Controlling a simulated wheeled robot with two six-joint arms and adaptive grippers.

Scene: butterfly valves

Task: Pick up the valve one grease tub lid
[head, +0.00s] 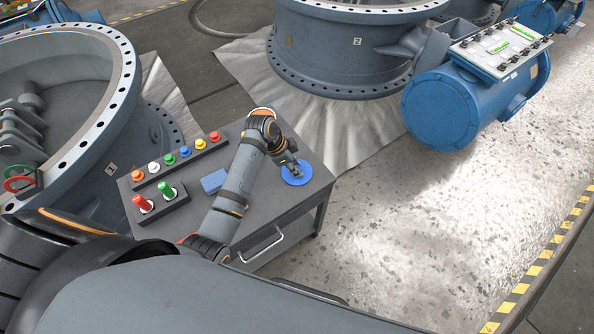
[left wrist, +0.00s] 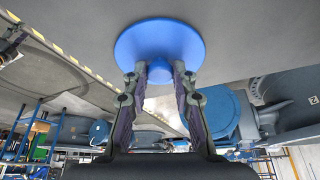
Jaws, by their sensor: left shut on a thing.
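The blue round lid (head: 297,179) is at the right end of the grey table, under my left gripper (head: 293,168). In the left wrist view the lid (left wrist: 160,42) shows as a wide blue disc with a small knob, against a grey surface. The fingers of my left gripper (left wrist: 159,75) are shut on the knob from both sides. I cannot tell whether the lid touches the table or is slightly above it. No tub can be made out. My right gripper is not in view.
The table (head: 275,215) also bears a blue block (head: 213,181), a row of coloured knobs (head: 185,154) and a rack with red and green handles (head: 160,204). Large valve bodies stand left (head: 100,125) and behind (head: 345,50). Open floor (head: 420,220) lies to the right.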

